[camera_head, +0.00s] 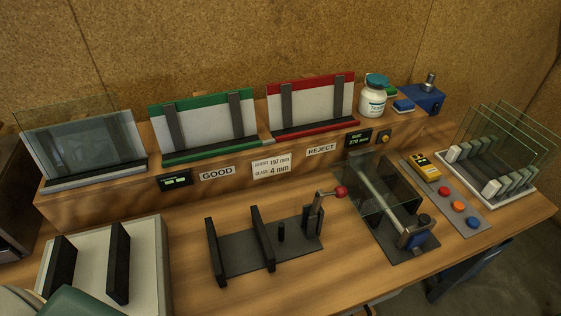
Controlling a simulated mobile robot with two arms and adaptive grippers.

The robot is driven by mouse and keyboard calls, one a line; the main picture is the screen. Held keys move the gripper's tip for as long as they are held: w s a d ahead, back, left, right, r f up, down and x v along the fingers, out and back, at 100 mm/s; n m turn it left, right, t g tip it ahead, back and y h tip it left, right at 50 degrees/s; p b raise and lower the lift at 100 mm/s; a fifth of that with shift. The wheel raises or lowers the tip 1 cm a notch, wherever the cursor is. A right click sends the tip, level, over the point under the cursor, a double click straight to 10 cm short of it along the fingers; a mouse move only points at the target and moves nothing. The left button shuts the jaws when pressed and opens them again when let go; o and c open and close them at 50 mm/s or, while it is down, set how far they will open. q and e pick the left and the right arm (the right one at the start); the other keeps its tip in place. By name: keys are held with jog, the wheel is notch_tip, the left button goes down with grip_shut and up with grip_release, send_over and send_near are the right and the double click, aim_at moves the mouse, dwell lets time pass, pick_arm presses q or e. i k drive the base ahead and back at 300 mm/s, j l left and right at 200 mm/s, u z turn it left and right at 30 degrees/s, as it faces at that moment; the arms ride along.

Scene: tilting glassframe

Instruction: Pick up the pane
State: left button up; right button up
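Several clear glass panes (508,122) stand upright in a slotted rack (530,196) at the right end of the table. Another clear pane (65,119) leans in a stand at the far left of the raised shelf. A glass piece (366,176) also shows at a dark fixture (400,245) with a metal bar, right of centre. Which of these the task means, I cannot tell. Neither gripper shows in this view, and nothing is seen holding any pane.
A black fixture (240,250) with upright plates and a red-knobbed lever stands centre front. Green-edged (205,125) and red-edged (312,105) racks stand on the shelf, with a white jar (372,100) to their right. A button panel (458,206) lies before the glass rack. Bare wood shows at front centre.

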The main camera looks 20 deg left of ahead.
aim_at(374, 182)
jog(key=l+u, duration=0.2)
jog(key=l, duration=0.3)
jog(key=k+l+u, duration=0.2)
jog(key=l, duration=0.3)
jog(key=l+u, duration=0.2)
jog(key=l, duration=0.35)
jog(key=k, duration=0.05)
